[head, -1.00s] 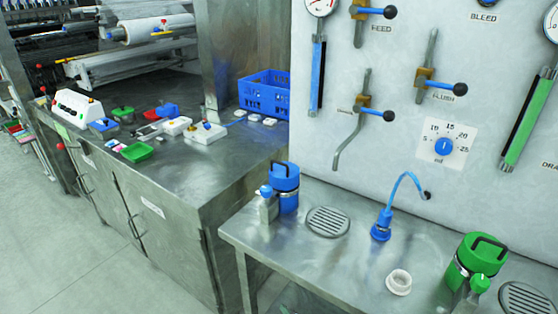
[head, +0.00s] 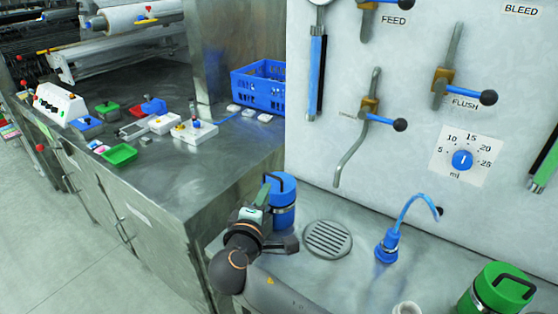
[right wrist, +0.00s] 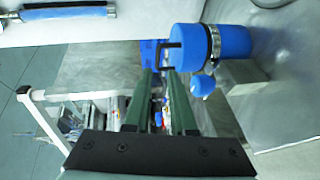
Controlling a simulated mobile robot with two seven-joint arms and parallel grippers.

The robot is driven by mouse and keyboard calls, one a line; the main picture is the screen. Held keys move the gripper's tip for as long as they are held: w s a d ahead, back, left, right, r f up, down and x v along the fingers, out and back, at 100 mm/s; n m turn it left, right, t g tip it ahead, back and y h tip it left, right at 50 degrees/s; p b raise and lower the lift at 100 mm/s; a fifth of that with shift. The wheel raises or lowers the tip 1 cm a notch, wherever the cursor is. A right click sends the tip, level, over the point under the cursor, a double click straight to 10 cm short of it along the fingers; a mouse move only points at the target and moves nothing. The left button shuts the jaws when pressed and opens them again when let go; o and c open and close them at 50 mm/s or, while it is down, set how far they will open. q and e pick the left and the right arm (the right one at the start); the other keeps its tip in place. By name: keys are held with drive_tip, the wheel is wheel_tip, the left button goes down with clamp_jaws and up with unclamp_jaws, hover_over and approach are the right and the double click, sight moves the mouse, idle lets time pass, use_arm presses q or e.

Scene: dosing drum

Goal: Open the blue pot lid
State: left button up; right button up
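The blue pot (head: 283,218) stands on the steel bench, with a blue lid (head: 284,184) on top and a black handle on the lid. In the right wrist view the lid (right wrist: 188,47) lies just past the fingertips, its black handle (right wrist: 167,45) close to them. A blue knob (right wrist: 201,86) sits at the pot's side, below a metal band. My right gripper (head: 265,190) is at the left of the lid in the head view. Its green fingers (right wrist: 160,72) are apart, with nothing clearly gripped; contact with the handle cannot be told. My left gripper is not in view.
A round drain grate (head: 327,239) and a blue curved spout (head: 388,245) are right of the pot. A green pot (head: 497,290) stands at the lower right. A panel with valve levers and a dial (head: 462,160) rises behind. A blue crate (head: 259,88) stands on the left counter.

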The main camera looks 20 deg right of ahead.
sight(273, 176)
drive_tip(key=x, duration=0.8)
drive_tip(key=p+x, duration=0.1)
drive_tip(key=x, duration=0.3)
drive_tip(key=shift+w+d+r, duration=0.15)
drive_tip(key=shift+w+r, duration=0.05)
clamp_jaws()
idle(1.1)
